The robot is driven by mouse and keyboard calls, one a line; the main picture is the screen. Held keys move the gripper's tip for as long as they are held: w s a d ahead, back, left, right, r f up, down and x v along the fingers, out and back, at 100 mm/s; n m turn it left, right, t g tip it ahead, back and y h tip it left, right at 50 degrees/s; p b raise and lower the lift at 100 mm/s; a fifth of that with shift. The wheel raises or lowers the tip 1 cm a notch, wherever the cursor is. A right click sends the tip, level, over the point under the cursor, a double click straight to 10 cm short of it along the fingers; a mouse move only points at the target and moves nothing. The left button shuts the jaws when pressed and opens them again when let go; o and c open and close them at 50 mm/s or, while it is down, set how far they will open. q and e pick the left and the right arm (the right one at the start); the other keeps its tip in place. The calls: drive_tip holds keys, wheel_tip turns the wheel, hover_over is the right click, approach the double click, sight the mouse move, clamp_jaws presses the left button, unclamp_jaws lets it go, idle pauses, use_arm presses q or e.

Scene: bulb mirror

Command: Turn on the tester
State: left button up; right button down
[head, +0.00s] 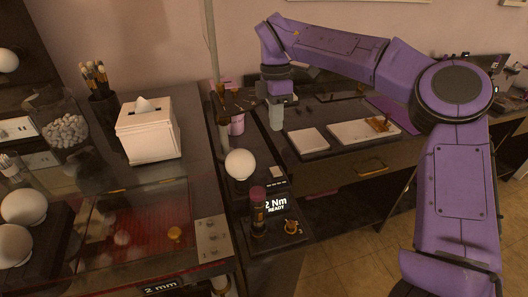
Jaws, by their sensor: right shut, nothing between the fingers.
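A round white bulb (240,163) stands on a dark unit (262,184) on the counter in the middle of the head view. A small pale square (277,173) that may be a switch lies beside the bulb. I cannot tell for sure that this unit is the tester, or whether it is on. My left gripper is not in view.
A dark red-topped tool (258,208) stands upright beside the display. A white tissue box (148,133), a bowl of pebbles (67,132) and a brush cup (103,104) stand at left. Pale flat boxes (364,131) lie at right.

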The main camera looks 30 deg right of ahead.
sight(278, 174)
drive_tip(key=s+f, duration=0.1)
drive_tip(key=f, duration=0.3)
drive_tip(key=f+p, duration=0.1)
drive_tip(key=f, duration=0.4)
drive_tip(key=s+f+p, duration=0.1)
drive_tip(key=f, duration=0.3)
drive_tip(key=shift+s+a+f, duration=0.2)
drive_tip(key=shift+s+a, duration=0.1)
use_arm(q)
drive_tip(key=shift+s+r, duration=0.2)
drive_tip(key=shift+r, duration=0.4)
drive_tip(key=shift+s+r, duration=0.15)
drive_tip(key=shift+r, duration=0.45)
